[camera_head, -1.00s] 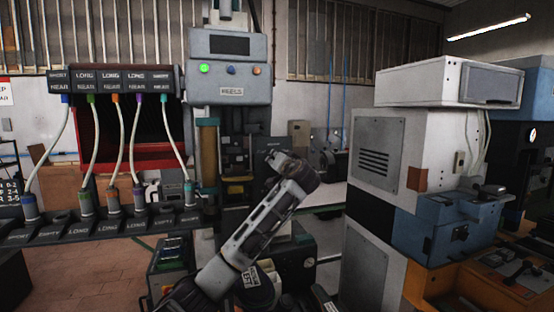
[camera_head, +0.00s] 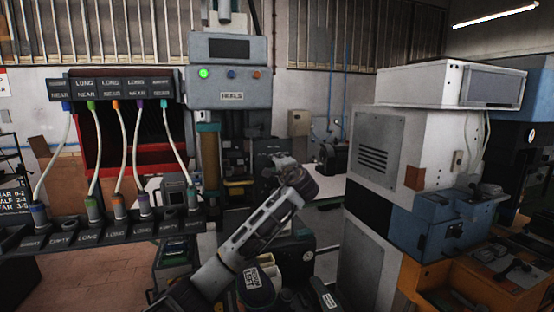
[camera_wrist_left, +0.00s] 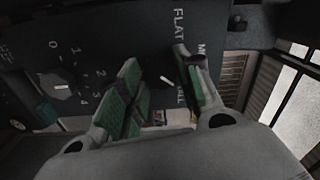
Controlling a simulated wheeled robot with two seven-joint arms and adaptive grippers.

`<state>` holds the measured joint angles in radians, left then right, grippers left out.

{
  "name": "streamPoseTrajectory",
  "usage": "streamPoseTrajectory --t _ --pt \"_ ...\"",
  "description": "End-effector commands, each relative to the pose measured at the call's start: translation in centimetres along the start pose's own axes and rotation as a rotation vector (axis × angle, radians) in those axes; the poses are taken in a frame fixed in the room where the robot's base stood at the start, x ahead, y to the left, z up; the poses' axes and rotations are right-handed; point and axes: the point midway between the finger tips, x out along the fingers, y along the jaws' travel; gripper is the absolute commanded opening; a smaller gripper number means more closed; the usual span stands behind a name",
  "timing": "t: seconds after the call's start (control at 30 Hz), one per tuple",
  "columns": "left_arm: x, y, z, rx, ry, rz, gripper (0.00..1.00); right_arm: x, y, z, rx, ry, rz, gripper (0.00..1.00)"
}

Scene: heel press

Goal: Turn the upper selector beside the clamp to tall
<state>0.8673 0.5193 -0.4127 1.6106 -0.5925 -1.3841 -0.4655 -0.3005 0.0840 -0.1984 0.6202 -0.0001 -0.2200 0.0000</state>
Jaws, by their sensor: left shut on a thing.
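In the left wrist view a dark panel carries the selector (camera_wrist_left: 166,81), a dark knob with a short white mark, between my fingers. The word FLAT is printed above it; a word starting with M and a word ending in ALL are partly covered by the right finger. My left gripper (camera_wrist_left: 157,72), with green pads, is shut on the selector. A second dial (camera_wrist_left: 61,88) with a white mark and numbers from 0 to 4 sits to the left. In the head view the end of my left arm (camera_head: 296,180) is near the press; its fingertips cannot be made out. I cannot identify the clamp.
A grey press head labelled HEELS (camera_head: 230,75) with a green light stands at the back. A rack of corded plugs (camera_head: 110,230) is at the left. A grey cabinet (camera_head: 385,150) and a blue machine (camera_head: 440,228) stand close at the right.

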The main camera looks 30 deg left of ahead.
Motion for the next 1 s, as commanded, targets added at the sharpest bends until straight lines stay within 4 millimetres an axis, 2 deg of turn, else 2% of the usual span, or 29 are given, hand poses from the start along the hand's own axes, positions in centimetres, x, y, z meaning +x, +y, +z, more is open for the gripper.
streamPoseTrajectory --t 0.03,0.3,0.87,0.9,1.0 --pt "-0.1 0.0 -0.1 0.03 0.001 0.004 0.1 -0.6 -0.2 -0.1 0.0 0.001 -0.002 0.4" --pt "-0.1 0.1 -0.1 0.141 0.002 0.003 0.1 -1.6 -1.0 -0.4 0.001 0.002 -0.011 0.4" --pt "-0.1 0.3 -0.1 0.175 0.002 0.003 0.1 -1.7 -0.2 -0.2 0.0 0.001 -0.003 0.4" --pt "-0.1 0.3 -0.1 0.175 0.002 0.003 0.37 -1.7 -0.2 -0.2 0.0 0.001 -0.002 0.4" --pt "-0.1 0.2 -0.1 0.174 0.002 0.003 0.5 -1.7 -0.1 -0.2 0.0 0.0 -0.001 0.4"
